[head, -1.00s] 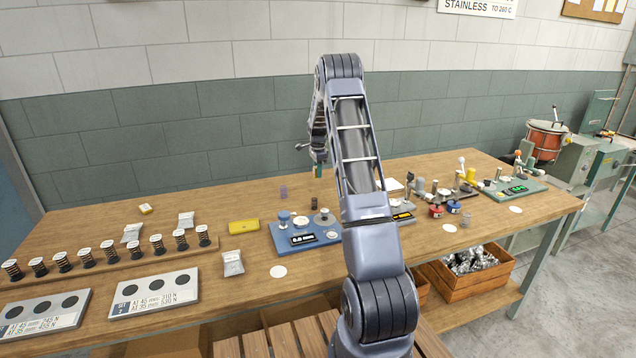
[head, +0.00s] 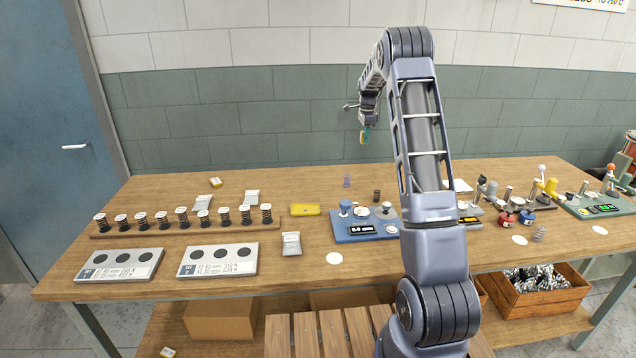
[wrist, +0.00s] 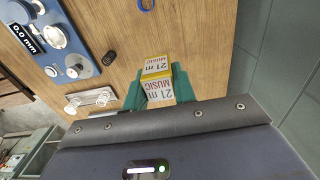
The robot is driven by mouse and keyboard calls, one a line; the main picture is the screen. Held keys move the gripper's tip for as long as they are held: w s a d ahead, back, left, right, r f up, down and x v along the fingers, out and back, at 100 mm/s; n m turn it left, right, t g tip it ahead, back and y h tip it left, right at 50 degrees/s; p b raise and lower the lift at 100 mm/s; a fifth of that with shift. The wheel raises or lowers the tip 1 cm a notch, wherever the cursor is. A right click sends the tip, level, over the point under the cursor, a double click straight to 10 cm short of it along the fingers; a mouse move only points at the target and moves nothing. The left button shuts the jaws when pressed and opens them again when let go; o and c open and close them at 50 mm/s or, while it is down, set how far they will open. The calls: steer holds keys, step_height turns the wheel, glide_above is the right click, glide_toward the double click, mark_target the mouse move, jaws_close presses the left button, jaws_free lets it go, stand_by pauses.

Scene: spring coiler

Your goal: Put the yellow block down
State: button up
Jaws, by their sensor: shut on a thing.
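The yellow block (wrist: 155,65) is between the teal fingers of my gripper (wrist: 159,84) in the wrist view. White labels reading "21 m MUSIC" cover parts of it. My gripper is shut on it and holds it above the wooden table (wrist: 205,25). In the head view my gripper (head: 364,135) shows small and high in front of the green wall, with a bit of yellow at its tip. The table (head: 290,260) also spreads below it in the head view.
A small yellow labelled block (head: 215,182) lies at the back left of the table. A flat yellow box (head: 306,209) lies left of a blue gauge (head: 365,233). A rack of springs (head: 180,228) stands at the left. Bare wood lies along the back edge.

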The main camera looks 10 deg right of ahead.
glide_above(308, 188)
steer(key=f, duration=2)
steer(key=shift+w, duration=0.2)
steer(key=o, duration=0.9)
steer(key=shift+o, duration=0.2)
